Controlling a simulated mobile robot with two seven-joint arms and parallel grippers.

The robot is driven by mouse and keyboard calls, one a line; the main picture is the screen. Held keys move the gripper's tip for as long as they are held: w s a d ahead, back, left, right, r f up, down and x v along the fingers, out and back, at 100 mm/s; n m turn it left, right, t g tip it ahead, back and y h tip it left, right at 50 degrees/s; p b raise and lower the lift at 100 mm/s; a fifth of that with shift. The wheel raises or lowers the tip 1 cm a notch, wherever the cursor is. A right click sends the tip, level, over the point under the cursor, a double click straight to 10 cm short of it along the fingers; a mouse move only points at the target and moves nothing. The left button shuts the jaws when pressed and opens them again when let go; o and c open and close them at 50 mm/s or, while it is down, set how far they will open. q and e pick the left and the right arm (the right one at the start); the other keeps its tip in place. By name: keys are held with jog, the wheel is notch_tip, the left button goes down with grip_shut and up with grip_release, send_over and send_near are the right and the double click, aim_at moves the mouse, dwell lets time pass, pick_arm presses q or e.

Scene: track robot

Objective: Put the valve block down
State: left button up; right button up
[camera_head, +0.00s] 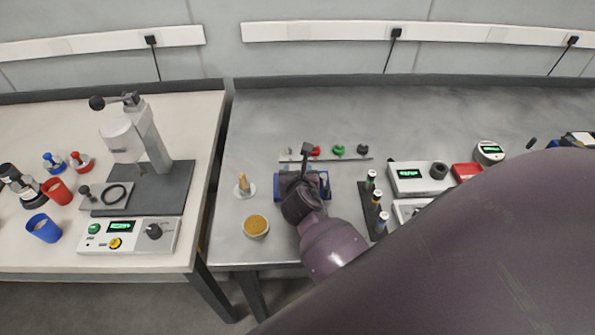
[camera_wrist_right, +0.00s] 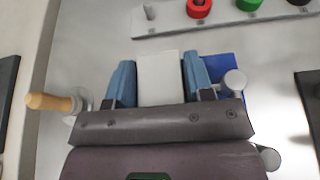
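My right gripper (camera_head: 303,182) is over the blue fixture (camera_head: 326,184) on the grey bench, seen from above. In the right wrist view its two blue-grey fingers (camera_wrist_right: 160,80) stand on either side of a pale grey block (camera_wrist_right: 159,75), which looks like the valve block. They appear to press on its two sides. A piece of the blue fixture (camera_wrist_right: 229,70) shows beside the right finger, with silver round knobs near it. The block's lower part is hidden, so I cannot tell whether it touches the fixture. My left gripper is not in view.
A rail with red, green and black knobs (camera_head: 338,150) lies behind the fixture. A wood-handled tool (camera_head: 243,187) and a round dish (camera_head: 256,226) stand left of it. A dark rack with vials (camera_head: 373,205) and metering boxes (camera_head: 419,177) are to the right. Bare bench lies at the back.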

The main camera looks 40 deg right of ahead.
jog(key=shift+o, duration=1)
jog(key=shift+r, duration=0.15)
jog(key=shift+s+a, duration=0.15)
jog(key=p+v, duration=0.1)
jog(key=v, duration=1)
jog(key=shift+s+a+r, duration=0.1)
jog(key=shift+s+r, duration=0.05)
jog(key=shift+s, duration=0.15)
